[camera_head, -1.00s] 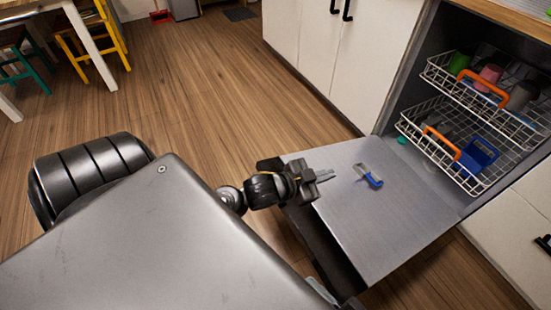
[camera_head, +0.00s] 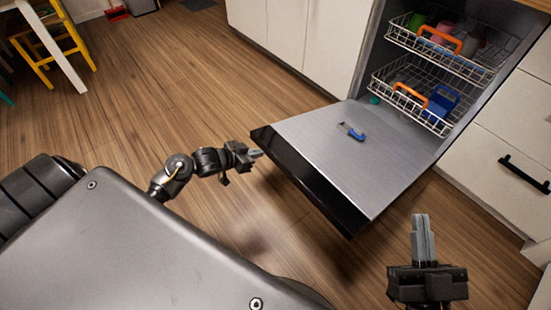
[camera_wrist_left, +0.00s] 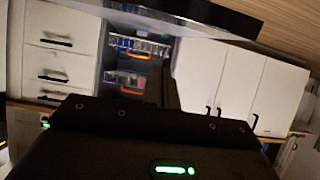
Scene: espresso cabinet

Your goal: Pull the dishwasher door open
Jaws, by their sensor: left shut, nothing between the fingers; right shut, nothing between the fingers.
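The dishwasher door (camera_head: 365,150) is folded down and lies open, roughly level, with its dark front edge (camera_head: 305,180) towards me. The dishwasher interior shows an upper rack (camera_head: 450,62) and a lower rack (camera_head: 385,82). My left gripper (camera_head: 256,154) is shut and empty, just left of the door's outer corner; I cannot tell whether it touches. My right gripper (camera_head: 421,218) is shut and empty, in front of the door's right side and apart from it. In the left wrist view the door (camera_wrist_left: 190,12) appears as a dark band at the top.
A small blue-handled item (camera_head: 351,131) lies on the door's inner face. The racks hold cups and a blue item (camera_head: 441,100). White drawers with a black handle (camera_head: 525,174) stand on the right. Wooden floor (camera_head: 170,95) is clear on the left. A yellow chair (camera_head: 55,45) stands far left.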

